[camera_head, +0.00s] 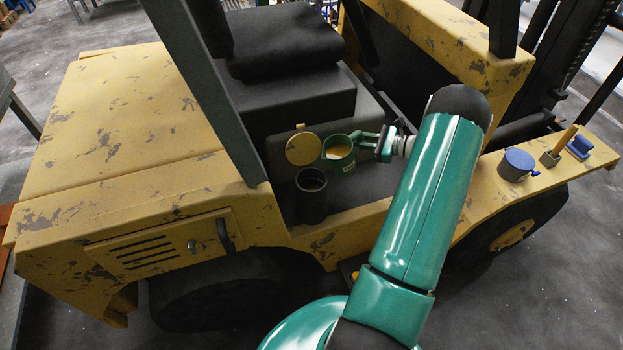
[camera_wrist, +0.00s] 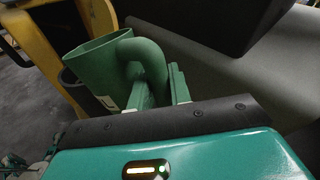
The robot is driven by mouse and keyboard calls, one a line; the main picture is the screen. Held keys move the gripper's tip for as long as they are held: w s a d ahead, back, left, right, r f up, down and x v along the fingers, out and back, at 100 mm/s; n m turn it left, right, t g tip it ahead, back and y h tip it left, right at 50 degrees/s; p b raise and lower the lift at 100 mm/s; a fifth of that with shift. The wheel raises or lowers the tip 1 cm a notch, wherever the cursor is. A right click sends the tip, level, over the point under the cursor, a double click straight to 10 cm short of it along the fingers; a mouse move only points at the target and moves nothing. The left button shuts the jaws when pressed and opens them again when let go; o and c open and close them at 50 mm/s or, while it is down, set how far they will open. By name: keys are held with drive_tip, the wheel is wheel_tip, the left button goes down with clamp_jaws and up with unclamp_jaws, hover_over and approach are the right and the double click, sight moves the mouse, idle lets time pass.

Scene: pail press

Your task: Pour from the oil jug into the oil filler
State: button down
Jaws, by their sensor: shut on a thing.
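The green oil jug (camera_head: 338,157) holds pale yellow oil and has a white label low on its side. In the wrist view the jug (camera_wrist: 97,62) shows close, with its thick curved handle toward me. My gripper (camera_head: 379,145) is shut on the handle; its fingers also show in the wrist view (camera_wrist: 157,95). The oil filler (camera_head: 311,199) is a dark open cylinder on the yellow vehicle, with its round yellow lid (camera_head: 303,149) standing open behind it. The jug is held behind and right of the filler's mouth, apart from it. No oil stream shows.
A dark seat (camera_head: 285,45) rises behind the jug. A grey-green post (camera_head: 205,85) stands left of the filler.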

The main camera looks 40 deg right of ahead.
sight(358, 132)
drive_tip(key=shift+n+g+h, duration=0.4)
drive_tip(key=shift+n+h, duration=0.1)
drive_tip(key=shift+n, duration=0.2)
drive_tip(key=shift+a+r, duration=0.35)
drive_tip(key=shift+r, duration=0.5)
drive_tip(key=shift+a+r, duration=0.3)
drive_tip(key=shift+r, duration=0.55)
drive_tip(key=shift+a+r, duration=0.35)
drive_tip(key=shift+r, duration=0.5)
drive_tip(key=shift+a+r, duration=0.2)
drive_tip(key=shift+r, duration=0.05)
drive_tip(key=shift+w, duration=0.1)
drive_tip(key=shift+a+r+n+h, duration=0.4)
drive_tip(key=shift+a+r, duration=0.2)
drive_tip(key=shift+a+r+n+g, duration=0.3)
drive_tip(key=shift+a+r, duration=0.05)
drive_tip(key=shift+r, duration=0.15)
drive_tip(key=shift+a+r+h, duration=0.2)
drive_tip(key=shift+r+h, duration=0.15)
drive_tip(key=shift+h, duration=0.15)
drive_tip(key=shift+a+r+n, duration=0.2)
drive_tip(key=shift+r+n, duration=0.1)
drive_tip(key=shift+a+r+n+g+h, duration=0.2)
drive_tip(key=shift+a+n+g+h, duration=0.1)
drive_tip(key=shift+a+n+h, duration=0.25)
drive_tip(key=shift+a+r, duration=0.1)
drive_tip(key=shift+r, duration=0.1)
